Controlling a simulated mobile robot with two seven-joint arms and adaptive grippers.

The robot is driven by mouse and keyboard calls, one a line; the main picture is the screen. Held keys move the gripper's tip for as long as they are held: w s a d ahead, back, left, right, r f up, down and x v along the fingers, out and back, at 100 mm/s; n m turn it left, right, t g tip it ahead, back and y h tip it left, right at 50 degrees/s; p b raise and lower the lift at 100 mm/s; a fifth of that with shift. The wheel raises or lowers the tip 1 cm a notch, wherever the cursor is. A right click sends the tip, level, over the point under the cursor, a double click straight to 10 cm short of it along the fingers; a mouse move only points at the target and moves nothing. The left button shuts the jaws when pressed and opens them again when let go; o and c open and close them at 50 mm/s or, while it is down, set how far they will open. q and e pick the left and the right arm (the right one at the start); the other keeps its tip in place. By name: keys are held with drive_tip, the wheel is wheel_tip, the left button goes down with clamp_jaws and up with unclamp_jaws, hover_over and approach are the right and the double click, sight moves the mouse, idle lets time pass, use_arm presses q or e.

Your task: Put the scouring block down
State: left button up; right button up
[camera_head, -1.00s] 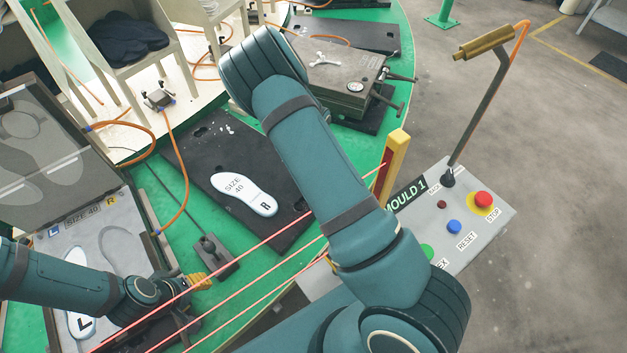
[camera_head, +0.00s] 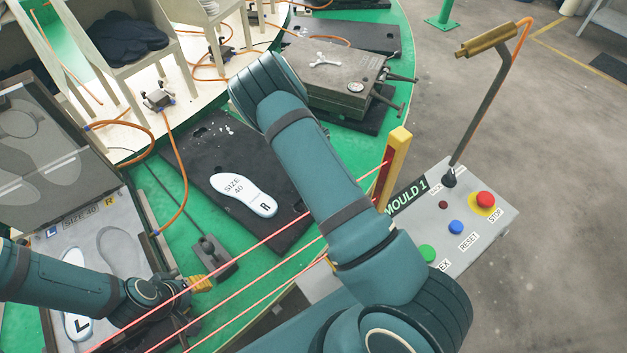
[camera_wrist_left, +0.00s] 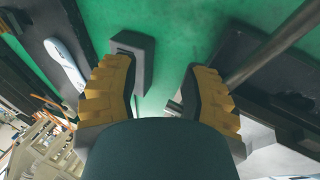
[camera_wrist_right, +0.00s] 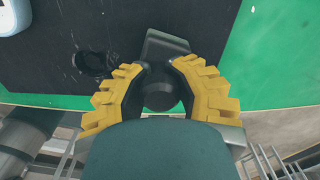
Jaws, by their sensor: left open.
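The scouring block (camera_wrist_right: 165,45) appears as a dark grey block with a round knob in the right wrist view. My right gripper (camera_wrist_right: 159,65) has its yellow fingers close around the knob, over the black board; whether the block touches the board is unclear. In the head view my right arm hides this gripper and block. My left gripper (camera_head: 200,282) is open and empty at lower left, beside the mould; its fingers stand apart in the left wrist view (camera_wrist_left: 160,75).
A white size 40 right insole (camera_head: 243,194) lies on the black board (camera_head: 200,165). The open mould (camera_head: 125,210) holds a left insole (camera_head: 76,285). A control box (camera_head: 480,225) stands at right.

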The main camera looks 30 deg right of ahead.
drive_tip(key=shift+o, duration=1.3)
drive_tip(key=shift+r, duration=0.2)
wheel_tip(320, 180, up, 12)
drive_tip(key=shift+f+p, duration=0.1)
drive_tip(key=shift+p, duration=0.8)
